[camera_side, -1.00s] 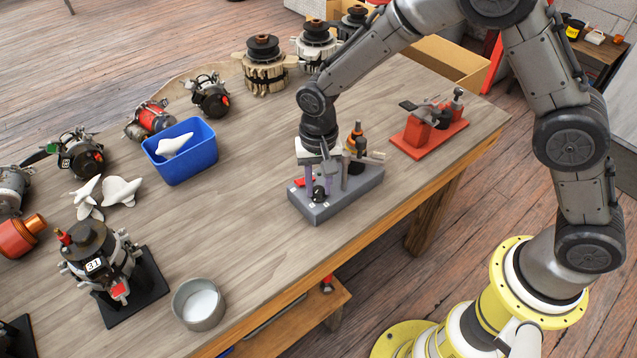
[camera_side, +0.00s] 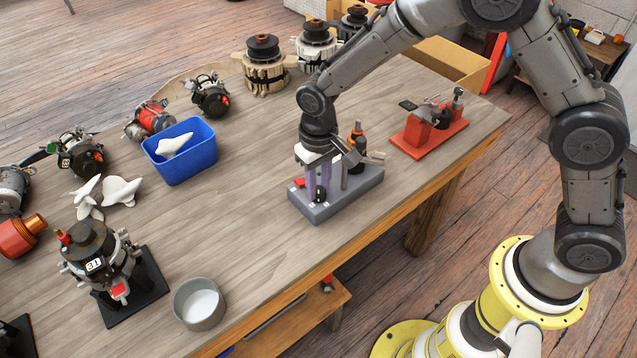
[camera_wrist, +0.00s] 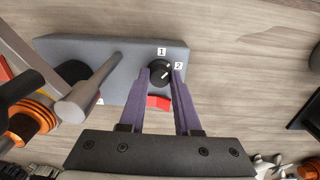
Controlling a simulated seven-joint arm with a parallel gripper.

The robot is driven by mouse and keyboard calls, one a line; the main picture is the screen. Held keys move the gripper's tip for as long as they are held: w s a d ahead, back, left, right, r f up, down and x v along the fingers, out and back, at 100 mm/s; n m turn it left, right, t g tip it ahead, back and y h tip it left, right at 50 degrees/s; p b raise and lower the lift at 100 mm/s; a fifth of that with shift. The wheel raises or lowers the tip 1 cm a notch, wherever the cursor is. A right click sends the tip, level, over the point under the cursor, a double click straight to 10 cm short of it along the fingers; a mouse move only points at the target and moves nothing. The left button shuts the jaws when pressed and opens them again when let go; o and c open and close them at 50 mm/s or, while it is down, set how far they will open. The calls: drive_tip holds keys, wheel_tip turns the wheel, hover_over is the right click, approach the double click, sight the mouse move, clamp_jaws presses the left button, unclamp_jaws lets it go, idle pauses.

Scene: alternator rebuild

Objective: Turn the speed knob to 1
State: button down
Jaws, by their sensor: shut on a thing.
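The speed knob (camera_wrist: 158,77) is a small black dial on a grey base block (camera_side: 331,207). White labels 1 (camera_wrist: 161,51) and 2 (camera_wrist: 179,66) sit by it, 1 above and 2 at its right in the wrist view. A white mark on the knob points up and right, nearer 2 than 1. My gripper (camera_wrist: 160,73) has its purple fingers on both sides of the knob and is shut on it. In the side view my gripper (camera_side: 318,190) reaches down over the block, and the fingers partly hide the knob (camera_side: 320,196).
A red switch (camera_wrist: 158,102) sits close to the knob. A lever handle (camera_wrist: 85,100) and an orange-and-black post (camera_side: 357,145) rise close beside my gripper. A red-based fixture (camera_side: 430,139) stands to the right. A blue bin (camera_side: 184,165) stands left; the table between is clear.

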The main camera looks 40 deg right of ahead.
sight(318, 189)
drive_tip(key=n, duration=0.4)
drive_tip(key=shift+r+n, duration=0.1)
drive_tip(key=shift+n, duration=1.7)
drive_tip(key=shift+w+n, duration=0.1)
drive_tip(key=shift+n, duration=0.2)
drive_tip(key=c, duration=0.6)
unclamp_jaws()
wheel_tip(318, 189, up, 14)
